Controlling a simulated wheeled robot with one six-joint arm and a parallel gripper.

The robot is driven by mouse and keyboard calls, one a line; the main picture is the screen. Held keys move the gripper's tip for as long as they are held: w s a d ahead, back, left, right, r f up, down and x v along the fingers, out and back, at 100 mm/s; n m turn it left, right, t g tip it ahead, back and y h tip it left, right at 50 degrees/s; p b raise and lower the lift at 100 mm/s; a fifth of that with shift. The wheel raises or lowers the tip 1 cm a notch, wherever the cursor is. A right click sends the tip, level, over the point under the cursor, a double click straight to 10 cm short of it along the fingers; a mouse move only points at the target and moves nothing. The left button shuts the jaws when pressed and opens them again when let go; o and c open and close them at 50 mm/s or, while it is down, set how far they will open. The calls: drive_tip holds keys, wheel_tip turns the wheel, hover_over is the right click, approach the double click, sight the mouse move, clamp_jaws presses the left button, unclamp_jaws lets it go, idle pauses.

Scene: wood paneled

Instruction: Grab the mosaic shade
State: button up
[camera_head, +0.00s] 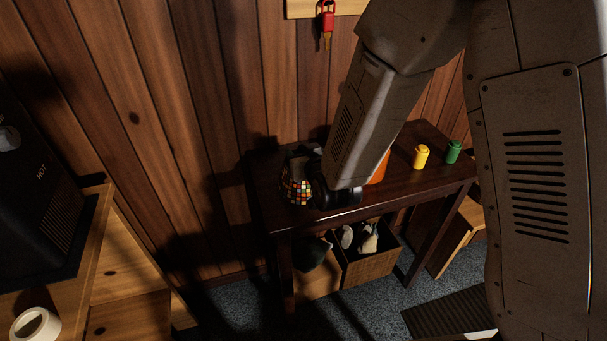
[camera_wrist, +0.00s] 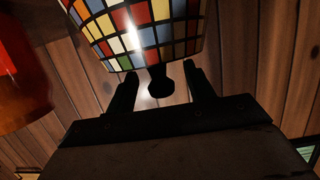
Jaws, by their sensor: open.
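The mosaic shade (camera_head: 297,188) is a rounded piece covered in small coloured squares. It sits at the left end of the dark wooden table (camera_head: 350,213). In the wrist view the mosaic shade (camera_wrist: 145,30) fills the upper middle, with red, yellow, blue, green and white tiles. My gripper (camera_wrist: 157,80) is open, its two dark fingers apart and pointing at the shade's lower edge. A dark rounded knob shows between the fingers. In the head view my gripper (camera_head: 322,190) is beside the shade, partly hidden by my arm. I cannot tell whether the fingers touch the shade.
An orange object (camera_head: 380,167) stands on the table close behind my arm; a yellow canister (camera_head: 421,156) and a green canister (camera_head: 453,152) stand farther right. A basket (camera_head: 370,267) is beneath. Wood-paneled wall lies behind. A black heater-like box (camera_head: 35,190) is at left.

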drive_tip(key=shift+x, duration=1.25)
clamp_jaws()
drive_tip(key=shift+r, duration=0.1)
